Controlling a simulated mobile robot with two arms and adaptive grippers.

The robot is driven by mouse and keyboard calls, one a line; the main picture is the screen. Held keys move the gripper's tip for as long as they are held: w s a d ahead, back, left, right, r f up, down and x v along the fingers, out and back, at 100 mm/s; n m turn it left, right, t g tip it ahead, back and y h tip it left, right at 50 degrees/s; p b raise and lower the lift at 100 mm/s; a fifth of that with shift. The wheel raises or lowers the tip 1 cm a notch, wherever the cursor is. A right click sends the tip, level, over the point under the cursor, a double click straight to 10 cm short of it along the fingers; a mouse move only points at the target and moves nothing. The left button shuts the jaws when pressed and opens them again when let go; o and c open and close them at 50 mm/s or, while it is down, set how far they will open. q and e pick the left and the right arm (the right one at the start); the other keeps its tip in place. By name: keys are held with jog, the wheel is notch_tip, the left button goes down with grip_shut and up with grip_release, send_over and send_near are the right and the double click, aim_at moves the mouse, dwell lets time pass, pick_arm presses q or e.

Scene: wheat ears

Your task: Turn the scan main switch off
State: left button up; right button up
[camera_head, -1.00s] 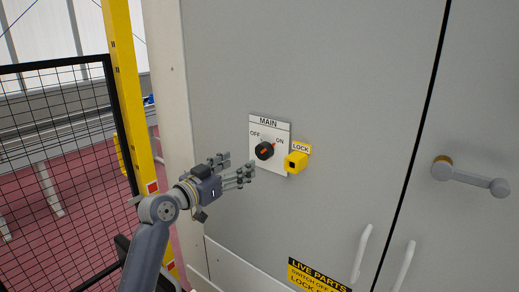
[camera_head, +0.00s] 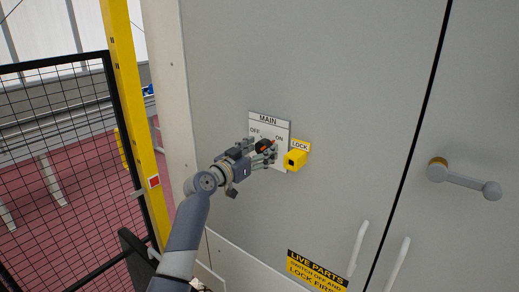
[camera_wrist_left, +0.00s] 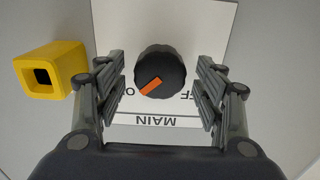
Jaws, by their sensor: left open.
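The main switch is a black rotary knob (camera_head: 264,146) with an orange pointer, on a white plate (camera_head: 284,128) marked MAIN, OFF and ON. In the head view the pointer is toward ON. The knob also shows in the left wrist view (camera_wrist_left: 160,72), where the plate lettering is upside down and partly hidden by the fingers. My left gripper (camera_head: 260,152) is open at the plate, with a finger on either side of the knob. In the left wrist view its fingers (camera_wrist_left: 162,85) show gaps to the knob on both sides. My right gripper is not in view.
A yellow lock block (camera_head: 295,160) with a LOCK label stands out just right of the plate. The grey cabinet has a crank handle (camera_head: 464,179) and white pull handles further right. A yellow post (camera_head: 130,90) and black mesh fence stand at left.

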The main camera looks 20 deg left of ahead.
pick_arm(q)
jog(key=c, duration=1.1)
